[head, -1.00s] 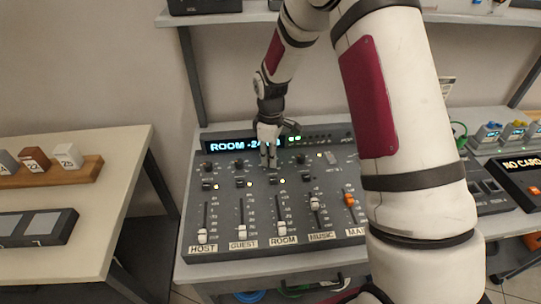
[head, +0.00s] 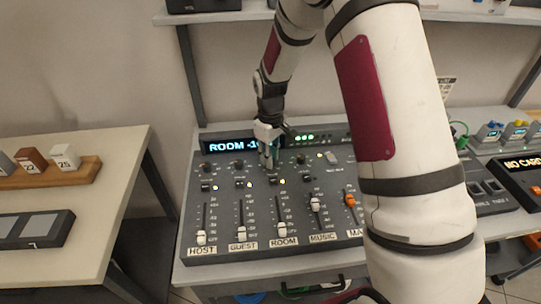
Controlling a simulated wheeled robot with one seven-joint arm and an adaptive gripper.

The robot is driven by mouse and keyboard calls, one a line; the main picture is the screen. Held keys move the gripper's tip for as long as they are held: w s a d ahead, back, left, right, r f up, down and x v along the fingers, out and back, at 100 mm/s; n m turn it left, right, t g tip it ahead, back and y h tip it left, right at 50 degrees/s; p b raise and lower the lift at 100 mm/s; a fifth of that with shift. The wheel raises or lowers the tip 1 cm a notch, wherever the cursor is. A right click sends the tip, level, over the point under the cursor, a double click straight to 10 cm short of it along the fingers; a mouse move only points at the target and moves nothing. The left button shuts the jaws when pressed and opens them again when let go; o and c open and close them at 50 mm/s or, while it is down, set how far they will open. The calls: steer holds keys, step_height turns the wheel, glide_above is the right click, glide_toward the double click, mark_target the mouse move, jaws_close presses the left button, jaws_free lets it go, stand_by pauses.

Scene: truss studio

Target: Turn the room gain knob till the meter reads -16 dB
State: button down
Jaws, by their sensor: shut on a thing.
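The mixing console (head: 222,215) lies on a bench, with strips labelled HOST, GUEST, ROOM, MUSIC and one partly hidden. My gripper (head: 270,163) points down over the top of the ROOM strip. It is shut on the room gain knob, which its fingers hide. The blue display (head: 229,147) reads "ROOM -1" and the rest is covered by my gripper.
The guest knob (head: 239,164) and music knob (head: 301,160) stand close on either side of my gripper. My arm covers the console's right end. A box showing "NO CARD" (head: 521,164) is at right. A side table (head: 105,190) holds dated blocks at left.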

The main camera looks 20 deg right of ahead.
steer(key=c, duration=1.4)
jaws_free()
steer(key=shift+o, duration=0.2)
step_height(320, 180, up, 12)
steer(key=s+r+m+t, duration=0.2)
steer(key=s+r, duration=0.6)
steer(key=s, duration=0.3)
steer(key=s+r+m+t, duration=0.1)
steer(key=s+r+m, duration=0.1)
steer(key=s+r, duration=0.75)
steer(key=s+f+m+t, duration=0.1)
steer(key=s+f+m, duration=0.1)
steer(key=s, duration=0.8)
steer(key=shift+s+d+f, duration=0.15)
steer(key=shift+s+f, duration=0.05)
steer(key=shift+s, duration=0.05)
